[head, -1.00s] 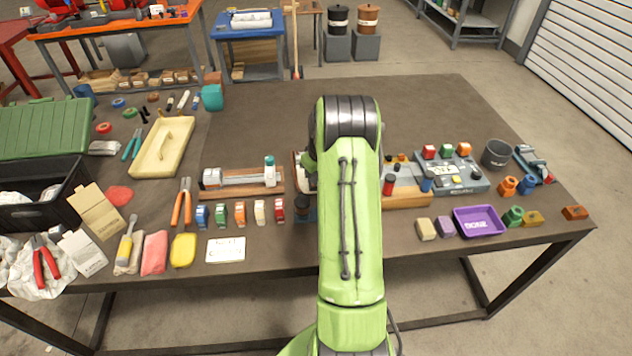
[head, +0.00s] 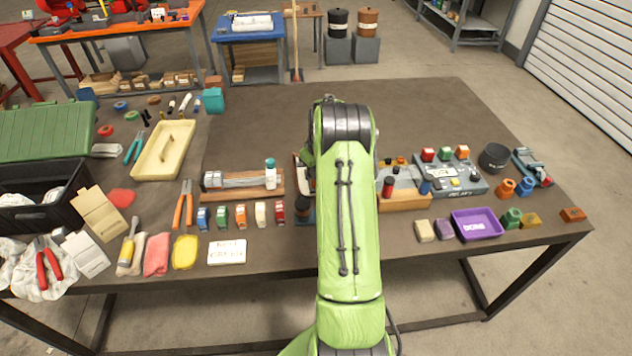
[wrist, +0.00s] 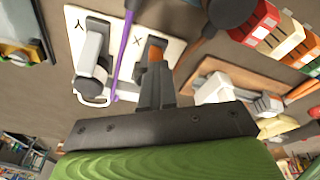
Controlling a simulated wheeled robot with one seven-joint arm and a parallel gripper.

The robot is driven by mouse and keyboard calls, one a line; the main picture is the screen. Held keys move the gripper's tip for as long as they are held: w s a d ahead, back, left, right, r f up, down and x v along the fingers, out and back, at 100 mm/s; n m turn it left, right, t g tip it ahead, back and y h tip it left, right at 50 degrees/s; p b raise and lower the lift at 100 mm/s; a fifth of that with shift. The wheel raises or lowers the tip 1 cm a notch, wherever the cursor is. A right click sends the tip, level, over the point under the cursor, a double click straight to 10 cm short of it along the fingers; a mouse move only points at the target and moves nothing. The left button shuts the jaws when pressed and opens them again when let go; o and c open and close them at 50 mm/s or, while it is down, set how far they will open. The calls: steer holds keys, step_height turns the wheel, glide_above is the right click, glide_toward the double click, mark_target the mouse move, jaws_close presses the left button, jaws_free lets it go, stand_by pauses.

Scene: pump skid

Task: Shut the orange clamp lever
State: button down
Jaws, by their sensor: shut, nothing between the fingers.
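In the wrist view a white board (wrist: 125,88) marked Y and X carries two clamps. On the X side, a small orange part (wrist: 155,53), seemingly the orange lever, shows just beyond my fingertips. My gripper (wrist: 156,75) is shut and empty, its fingers overlapping the lever in the picture. I cannot tell whether they touch it. On the Y side is a grey clamp (wrist: 93,62) with a pale wire loop. In the head view my green arm hides the gripper and most of the board; only the board's left edge (head: 298,172) shows.
A purple strip (wrist: 124,45) crosses the board between the clamps. A dark round-headed object (wrist: 228,12) and coloured blocks (wrist: 275,32) stand close to the right.

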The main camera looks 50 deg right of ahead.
steer(key=shift+w+d+f+g+y, duration=0.1)
steer(key=shift+w+f, duration=0.05)
steer(key=shift+f, duration=0.4)
steer(key=shift+w+d+f+g+y, duration=0.1)
steer(key=shift+d+f, duration=0.05)
steer(key=shift+f, duration=0.45)
steer(key=shift+w+d+f+g+y, duration=0.1)
steer(key=shift+w+f, duration=0.05)
steer(key=shift+f, duration=0.4)
step_height(320, 180, up, 6)
steer(key=p, duration=0.4)
steer(key=shift+a+r, duration=0.15)
steer(key=shift+r, duration=0.05)
